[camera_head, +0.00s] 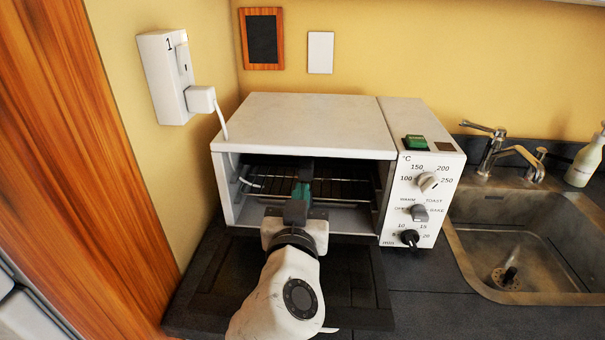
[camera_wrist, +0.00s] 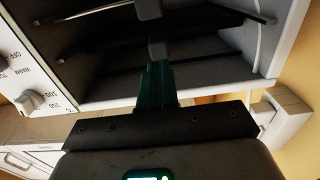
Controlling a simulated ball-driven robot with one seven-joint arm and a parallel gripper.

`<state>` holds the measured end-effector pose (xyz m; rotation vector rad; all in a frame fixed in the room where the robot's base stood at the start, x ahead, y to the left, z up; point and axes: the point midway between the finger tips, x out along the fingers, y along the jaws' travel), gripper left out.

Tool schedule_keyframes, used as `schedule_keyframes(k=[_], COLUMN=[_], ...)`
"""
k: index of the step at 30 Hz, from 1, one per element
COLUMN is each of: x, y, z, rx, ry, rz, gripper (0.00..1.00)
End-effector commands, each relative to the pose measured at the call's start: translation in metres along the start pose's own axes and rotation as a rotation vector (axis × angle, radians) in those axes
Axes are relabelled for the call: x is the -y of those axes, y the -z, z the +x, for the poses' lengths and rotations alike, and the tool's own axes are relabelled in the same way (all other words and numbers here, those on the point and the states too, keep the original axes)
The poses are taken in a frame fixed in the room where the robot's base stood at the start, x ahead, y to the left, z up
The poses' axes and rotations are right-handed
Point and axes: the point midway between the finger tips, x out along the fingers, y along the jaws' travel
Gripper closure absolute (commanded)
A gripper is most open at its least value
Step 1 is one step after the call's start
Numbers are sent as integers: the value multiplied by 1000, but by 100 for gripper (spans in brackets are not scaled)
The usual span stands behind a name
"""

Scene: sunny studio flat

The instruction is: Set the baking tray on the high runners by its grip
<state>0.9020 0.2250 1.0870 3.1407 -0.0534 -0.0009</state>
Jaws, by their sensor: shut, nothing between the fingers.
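The white toaster oven (camera_head: 305,120) stands on the counter with its front open. My gripper (camera_head: 302,191) reaches into the opening with its green fingers pressed together and empty; they also show in the wrist view (camera_wrist: 157,85). A small dark block (camera_head: 306,168) shows just past the fingers. The wrist view, upside down, has a dark grey block (camera_wrist: 148,10) ahead of them; I cannot tell whether this is the tray's grip. The baking tray cannot be clearly made out in the dark inside. A side runner (camera_head: 247,182) shows at the left wall, with runners (camera_wrist: 230,11) also in the wrist view.
Wire bars (camera_head: 345,187) cross the oven's inside. The lowered dark door (camera_head: 360,285) lies under my arm. The control panel (camera_head: 415,205) with knobs is right of the opening, then the sink (camera_head: 520,235). A wall socket (camera_head: 170,80) with a cord is at the left.

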Motion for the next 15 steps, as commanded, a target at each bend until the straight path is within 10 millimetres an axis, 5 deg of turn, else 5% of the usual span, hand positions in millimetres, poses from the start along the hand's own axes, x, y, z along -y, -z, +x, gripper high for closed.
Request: schedule_keyframes(k=[15], x=[0], y=[0], z=[-38], rx=[-1], ry=[1], rz=[1], gripper=[100])
